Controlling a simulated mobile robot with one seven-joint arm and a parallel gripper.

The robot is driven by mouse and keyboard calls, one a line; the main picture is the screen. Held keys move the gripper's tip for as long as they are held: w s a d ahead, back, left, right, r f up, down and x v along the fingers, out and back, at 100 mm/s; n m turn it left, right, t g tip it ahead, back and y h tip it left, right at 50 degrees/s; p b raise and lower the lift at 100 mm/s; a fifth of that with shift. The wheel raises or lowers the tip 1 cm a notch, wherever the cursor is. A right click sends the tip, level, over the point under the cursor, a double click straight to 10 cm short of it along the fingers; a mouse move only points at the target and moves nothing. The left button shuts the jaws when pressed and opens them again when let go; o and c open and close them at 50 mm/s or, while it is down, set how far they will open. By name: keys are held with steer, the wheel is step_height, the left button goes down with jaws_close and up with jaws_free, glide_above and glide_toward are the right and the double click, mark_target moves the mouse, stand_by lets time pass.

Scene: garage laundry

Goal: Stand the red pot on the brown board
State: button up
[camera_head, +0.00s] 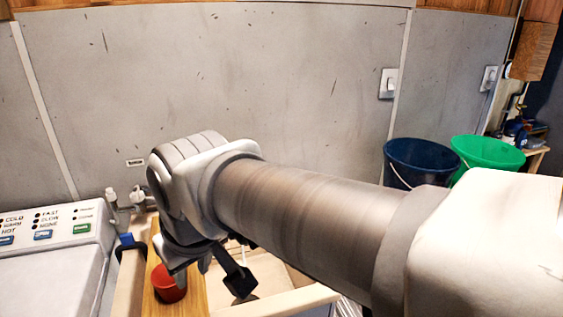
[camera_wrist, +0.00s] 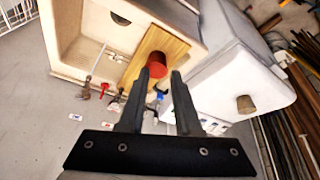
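The red pot (camera_head: 169,287) appears upright on the brown board (camera_head: 194,302) in the head view, partly covered by my wrist. In the wrist view the red pot (camera_wrist: 157,64) shows between and just beyond my fingertips, over the brown board (camera_wrist: 176,45). My gripper (camera_wrist: 158,76) is open, its two dark fingers apart on either side of the pot. Narrow gaps seem to show between pot and fingers. Whether the pot's base touches the board is hard to see.
The board lies across a pale sink (camera_wrist: 72,30), beside a white washing machine (camera_head: 50,275). Taps (camera_head: 128,200) stand behind the sink. A blue bucket (camera_head: 420,160) and a green bucket (camera_head: 487,152) are at the right, by the grey wall.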

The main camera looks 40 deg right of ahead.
steer(key=s, duration=0.3)
steer(key=shift+s+d+f+m+t, duration=0.1)
steer(key=shift+s+f+m+t, duration=0.2)
steer(key=shift+s+t, duration=0.1)
steer(key=shift+d, duration=0.1)
